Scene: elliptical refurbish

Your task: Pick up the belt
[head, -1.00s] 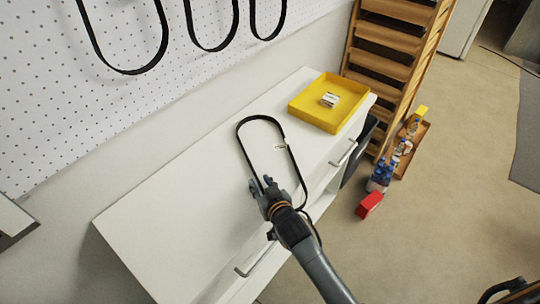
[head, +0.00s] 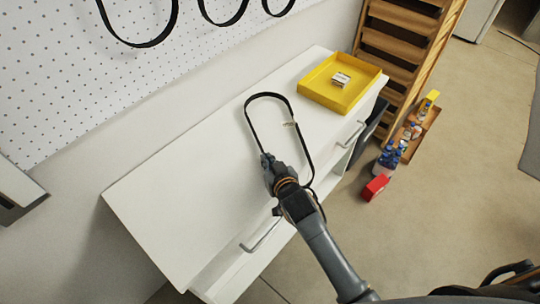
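The belt (head: 249,124) is a thin black loop with a small pale label. It lies on the white cabinet top (head: 190,165), left of the yellow tray. My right gripper (head: 267,160) is at the near left side of the loop. Its fingers are close together around the belt's left strand and look shut on it. The gripper and wrist hide part of the near end of the loop. The belt still appears to lie on the cabinet top. My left gripper is not in view.
A yellow tray (head: 355,96) with a small white box (head: 341,79) stands at the cabinet's far end. Several black belts (head: 158,40) hang on the pegboard behind. A wooden rack (head: 390,67), bottles (head: 388,157) and a red box (head: 375,187) are at the right.

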